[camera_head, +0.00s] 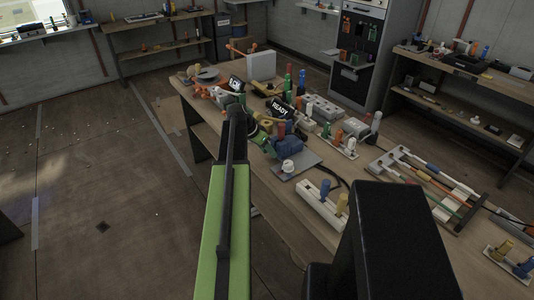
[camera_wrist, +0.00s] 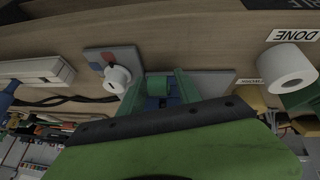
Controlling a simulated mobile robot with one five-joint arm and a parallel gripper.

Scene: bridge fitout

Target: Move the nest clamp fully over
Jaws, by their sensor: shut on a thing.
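My gripper (camera_wrist: 158,80) shows in the wrist view with its two green fingers on either side of a small blue and green part (camera_wrist: 157,88). It is shut on this part, which I take to be the nest clamp. Much of the part is hidden by the fingers and my wrist. A grey plate (camera_wrist: 122,54) lies by the fingers, with a white knob (camera_wrist: 117,80) just left of them. In the head view, a blue block (camera_head: 288,144) stands at the grey plate (camera_head: 312,160) beside the white knob (camera_head: 288,167).
The bench is crowded around the grip. A white block with blue and yellow pegs (camera_head: 321,205) stands nearer, and a READY sign (camera_head: 281,108) farther back. The wrist view shows a white roll (camera_wrist: 287,65) and a DONE sign (camera_wrist: 293,35) at right. Floor at left is open.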

